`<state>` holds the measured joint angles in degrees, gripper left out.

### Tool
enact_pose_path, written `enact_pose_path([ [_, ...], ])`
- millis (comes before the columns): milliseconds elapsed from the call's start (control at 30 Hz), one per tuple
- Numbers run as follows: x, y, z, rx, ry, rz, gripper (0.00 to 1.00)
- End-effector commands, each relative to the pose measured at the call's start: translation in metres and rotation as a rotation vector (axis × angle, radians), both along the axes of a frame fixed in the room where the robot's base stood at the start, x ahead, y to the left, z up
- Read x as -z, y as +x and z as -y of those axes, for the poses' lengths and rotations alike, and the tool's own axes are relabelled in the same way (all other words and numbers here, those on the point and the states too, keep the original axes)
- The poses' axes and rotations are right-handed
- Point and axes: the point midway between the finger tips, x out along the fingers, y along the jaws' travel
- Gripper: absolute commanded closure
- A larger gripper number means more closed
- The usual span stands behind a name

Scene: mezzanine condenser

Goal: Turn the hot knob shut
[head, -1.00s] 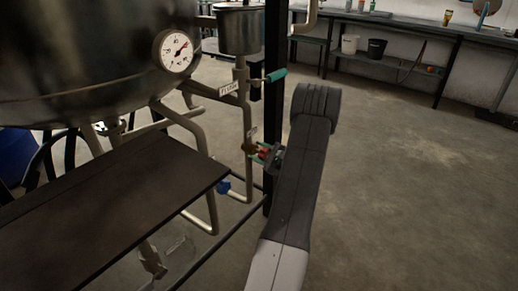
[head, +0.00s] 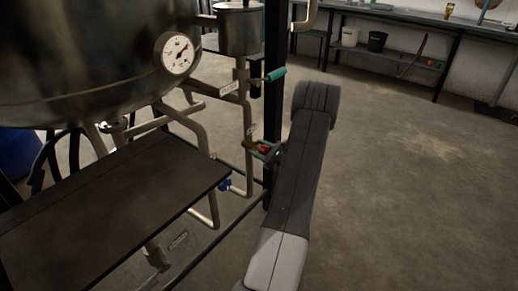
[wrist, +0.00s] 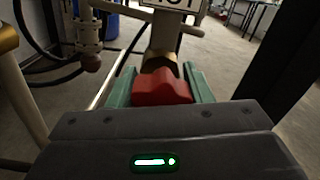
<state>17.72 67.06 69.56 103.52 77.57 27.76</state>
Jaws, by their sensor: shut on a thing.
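The hot knob (wrist: 161,88) is red and sits on a brass fitting (wrist: 160,64) below a white tag (wrist: 176,4) reading "HOT", partly cut off by the top edge in the wrist view. My gripper (wrist: 161,84) has its two green fingers on either side of the knob and is shut on it. In the head view my gripper (head: 263,150) is at the pipe beside the black post, with a small bit of the red knob (head: 264,149) showing between the fingers. The knob's underside is hidden by the gripper body.
A black post (head: 273,100) stands right behind the gripper. A teal-handled valve (head: 275,75) is above it and a blue knob (head: 225,184) is below left. A dark shelf (head: 110,205) and a steel tank with a gauge (head: 177,53) are at left. The floor at right is clear.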

Motion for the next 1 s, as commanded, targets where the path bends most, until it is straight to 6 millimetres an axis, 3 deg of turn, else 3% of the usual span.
enact_pose_path([
  [233,0.002,-0.001,0.000,0.000,0.000,-0.006,0.77],
  [267,0.002,-0.001,0.000,0.000,0.000,-0.005,0.50],
  [367,0.002,-0.001,0.000,0.000,0.000,-0.004,0.33],
  [733,0.000,-0.003,0.005,0.001,0.000,-0.001,0.33],
  [1000,-0.002,-0.033,0.047,0.004,0.001,-0.003,0.33],
])
